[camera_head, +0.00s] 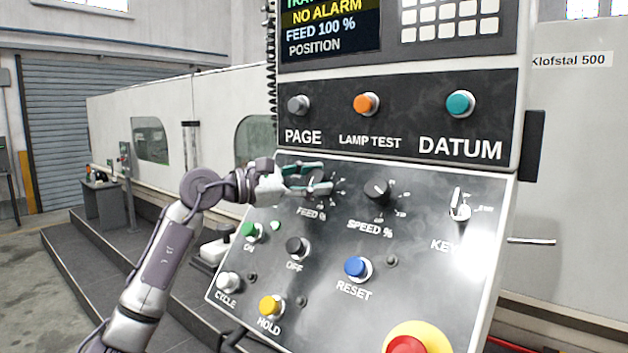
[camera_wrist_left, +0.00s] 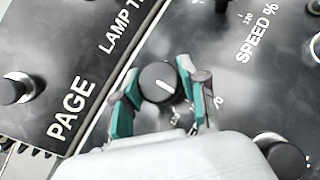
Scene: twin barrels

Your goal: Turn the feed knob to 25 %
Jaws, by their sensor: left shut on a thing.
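The feed knob (camera_wrist_left: 158,82) is a round black knob with a white pointer line, on the sloping black panel above the FEED % label (camera_head: 311,214). My left gripper (camera_head: 306,181) is at the knob, its teal-padded fingers on either side of it. In the left wrist view the left gripper (camera_wrist_left: 160,98) is shut on the knob, one finger to each side. In the head view the fingers hide most of the knob and part of its scale. The screen (camera_head: 330,28) reads FEED 100 %. My right gripper is not in view.
The speed knob (camera_head: 377,191) is just right of the feed knob. The green ON button (camera_head: 250,230) and black OFF button (camera_head: 296,246) are below. A red emergency button (camera_head: 407,345) is at the lower right. The PAGE button (camera_head: 298,104) is above.

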